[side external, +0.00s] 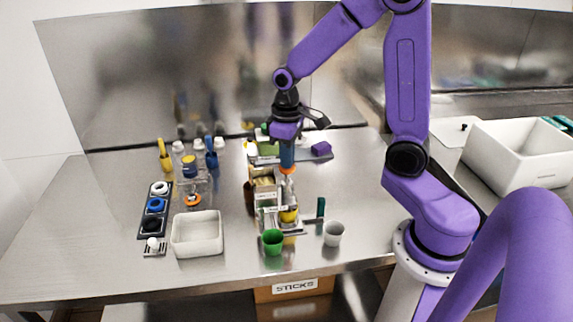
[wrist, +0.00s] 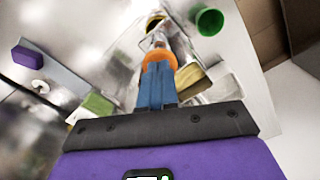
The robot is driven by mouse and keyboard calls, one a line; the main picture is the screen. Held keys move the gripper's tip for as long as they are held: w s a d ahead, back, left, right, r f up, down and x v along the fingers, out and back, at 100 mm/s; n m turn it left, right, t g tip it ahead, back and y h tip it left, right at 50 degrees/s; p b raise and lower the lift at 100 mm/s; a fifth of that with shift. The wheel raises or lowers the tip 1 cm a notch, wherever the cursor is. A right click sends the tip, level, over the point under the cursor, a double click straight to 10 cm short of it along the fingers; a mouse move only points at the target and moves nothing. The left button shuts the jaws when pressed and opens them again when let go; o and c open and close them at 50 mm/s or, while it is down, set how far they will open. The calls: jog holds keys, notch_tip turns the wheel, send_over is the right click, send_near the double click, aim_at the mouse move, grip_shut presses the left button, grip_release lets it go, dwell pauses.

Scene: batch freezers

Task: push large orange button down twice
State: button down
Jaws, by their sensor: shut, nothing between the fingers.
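My gripper (side external: 287,163) points straight down over the middle of the bench, its blue fingers closed together. The large orange button (side external: 288,172) is right at the fingertips, on top of a small machine. In the wrist view my shut gripper (wrist: 158,67) is in front of the orange button (wrist: 159,56), covering part of it. The button's edge shows around the tips. I cannot tell whether the tips touch it or how far down it is.
A green cup (side external: 272,242) and a grey cup (side external: 333,234) stand in front of the machine. A white tray (side external: 197,234), bottles and a strip of round black, blue and white pieces are to the left. A purple block (side external: 321,149) lies behind right. The bench's far left is clear.

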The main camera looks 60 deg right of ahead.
jog(key=shift+f, duration=0.95)
jog(key=shift+r, duration=0.1)
dwell(0.4)
jog(key=shift+r, duration=1.8)
jog(key=shift+r, duration=2.5)
jog(key=s+a+f+n, duration=0.1)
jog(key=s+a+n, duration=0.3)
jog(key=s, duration=0.6)
jog(key=s+a+f+n, duration=0.1)
jog(key=s+a+n, duration=0.3)
jog(key=s, duration=0.7)
jog(key=shift+a+f+n, duration=0.15)
jog(key=shift+f+n, duration=0.15)
jog(key=shift+n, duration=0.5)
